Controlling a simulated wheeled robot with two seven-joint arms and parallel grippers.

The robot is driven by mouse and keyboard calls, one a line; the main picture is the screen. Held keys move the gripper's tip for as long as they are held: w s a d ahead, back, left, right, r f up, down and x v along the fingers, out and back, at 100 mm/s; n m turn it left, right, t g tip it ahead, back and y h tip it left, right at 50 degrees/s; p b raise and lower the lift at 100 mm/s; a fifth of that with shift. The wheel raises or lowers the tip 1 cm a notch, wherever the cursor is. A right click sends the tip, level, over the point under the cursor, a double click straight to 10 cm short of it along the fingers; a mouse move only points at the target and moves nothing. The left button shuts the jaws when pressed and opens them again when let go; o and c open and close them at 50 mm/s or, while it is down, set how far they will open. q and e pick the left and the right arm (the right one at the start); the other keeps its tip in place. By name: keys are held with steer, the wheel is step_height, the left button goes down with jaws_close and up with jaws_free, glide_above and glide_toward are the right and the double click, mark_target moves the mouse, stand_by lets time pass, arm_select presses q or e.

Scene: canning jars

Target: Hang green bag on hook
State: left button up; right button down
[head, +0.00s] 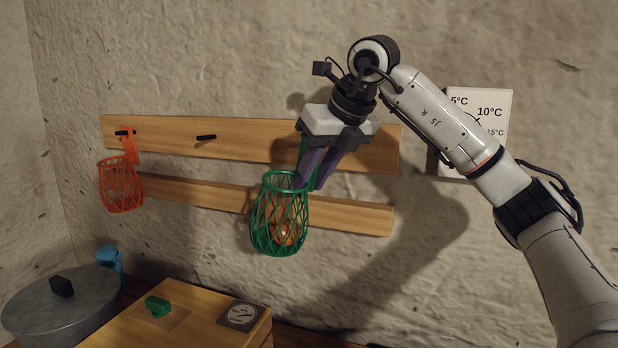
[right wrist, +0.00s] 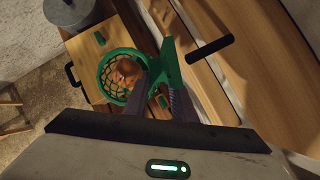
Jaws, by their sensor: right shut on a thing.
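The green bag (head: 279,214) is a net basket with a round rim and orange-brown contents. My right gripper (head: 314,177) is shut on its upright green strap and holds it in the air in front of the wooden rails. In the right wrist view the bag (right wrist: 120,75) hangs below the fingers (right wrist: 158,98), and its strap is between them. A black peg hook (head: 206,137) sticks out of the upper rail, left of the gripper. It also shows in the right wrist view (right wrist: 210,48), apart from the strap. My left gripper is not in view.
An orange net bag (head: 121,187) hangs on the left hook. Below are a grey lidded pot (head: 62,312), a blue container (head: 109,262) and a wooden box (head: 215,312) with a green knob. A temperature card (head: 490,108) is on the wall at right.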

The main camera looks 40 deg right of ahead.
steer(key=shift+w+d+f+p, duration=0.1)
steer(key=shift+w+d+f, duration=0.1)
steer(key=shift+w+d, duration=0.35)
steer(key=shift+w+d+f+p, duration=0.15)
steer(key=shift+w+d+f, duration=0.05)
steer(key=shift+d, duration=0.7)
steer(key=shift+w+d+f+p, duration=0.1)
steer(key=shift+w+d+f, duration=0.1)
steer(key=shift+w+d, duration=0.35)
steer(key=shift+s+d, duration=0.15)
steer(key=shift+d, duration=0.05)
steer(key=c, duration=1.4)
jaws_free()
steer(key=v, duration=1)
steer(key=shift+s+r, duration=0.1)
steer(key=shift+r, duration=0.05)
